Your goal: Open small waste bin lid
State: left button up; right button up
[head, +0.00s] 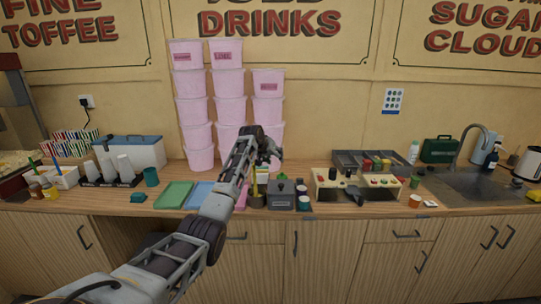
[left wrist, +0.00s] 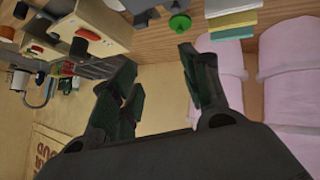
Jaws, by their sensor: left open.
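The small waste bin (head: 281,202) is a dark grey box on the counter, just right of my left arm in the head view. Its lid, with a dark knob on top, appears shut. The bin also shows at the top of the left wrist view (left wrist: 131,5). My left gripper (head: 272,152) is above and behind the bin, in front of the pink tubs, apart from the bin. Its two dark fingers are spread with nothing between them in the left wrist view (left wrist: 156,60). My right gripper is in neither view.
Stacked pink tubs (head: 231,110) stand behind the gripper. Green (head: 174,195) and blue (head: 199,194) trays lie further left. A sink (head: 484,184) is far right.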

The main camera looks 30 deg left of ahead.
pick_arm(q)
jog(key=shift+v, duration=2.05)
jog(key=shift+f, duration=0.15)
